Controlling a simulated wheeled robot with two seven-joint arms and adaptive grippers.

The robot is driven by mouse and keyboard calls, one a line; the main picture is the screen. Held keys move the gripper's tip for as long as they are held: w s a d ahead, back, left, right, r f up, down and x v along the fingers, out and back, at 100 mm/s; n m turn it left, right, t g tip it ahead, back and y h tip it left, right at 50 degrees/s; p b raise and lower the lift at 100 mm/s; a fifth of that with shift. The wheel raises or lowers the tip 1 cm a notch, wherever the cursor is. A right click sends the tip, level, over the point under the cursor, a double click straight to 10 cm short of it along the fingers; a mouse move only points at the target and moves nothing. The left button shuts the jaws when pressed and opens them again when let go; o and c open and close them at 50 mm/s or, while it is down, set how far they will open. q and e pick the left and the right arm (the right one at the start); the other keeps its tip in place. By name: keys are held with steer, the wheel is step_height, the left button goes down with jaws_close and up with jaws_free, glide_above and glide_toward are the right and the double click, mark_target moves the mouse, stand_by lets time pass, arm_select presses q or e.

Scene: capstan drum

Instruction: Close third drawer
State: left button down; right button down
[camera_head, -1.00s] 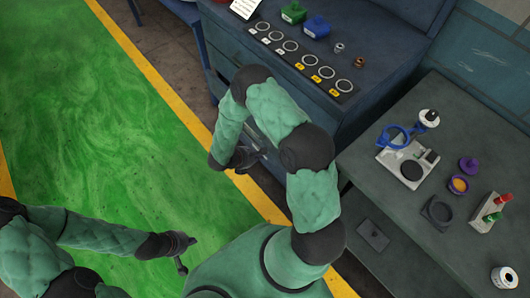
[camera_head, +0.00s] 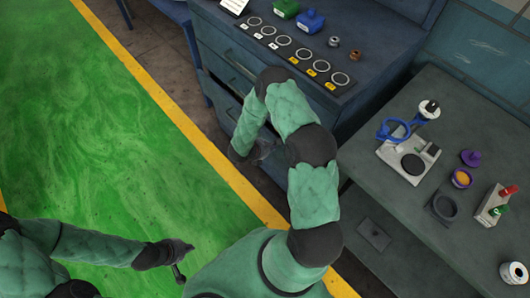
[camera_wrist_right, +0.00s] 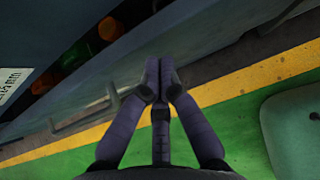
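The blue cabinet (camera_head: 330,110) has drawers in its front, with a handle on an upper drawer (camera_head: 240,66). In the right wrist view, an open drawer (camera_wrist_right: 60,95) holds orange and green items, and a bar handle (camera_wrist_right: 85,115) stands out from its front. My right gripper (camera_wrist_right: 160,72) has its fingers together, with nothing seen between them, just right of that handle. In the head view my right gripper (camera_head: 262,150) is low beside the cabinet front, partly hidden by my arm.
Rings (camera_head: 283,42), a green box (camera_head: 286,8) and a blue box (camera_head: 310,20) are on the cabinet top. A grey table (camera_head: 410,220) with several parts stands at the right. The green floor (camera_head: 90,130) at the left is clear, edged by a yellow line.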

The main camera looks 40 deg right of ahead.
steer(key=shift+d, duration=0.35)
steer(key=shift+d, duration=0.1)
steer(key=d, duration=0.2)
steer(key=d+b, duration=0.1)
steer(key=d, duration=0.1)
steer(key=shift+w+d, duration=0.2)
steer(key=shift+d, duration=0.25)
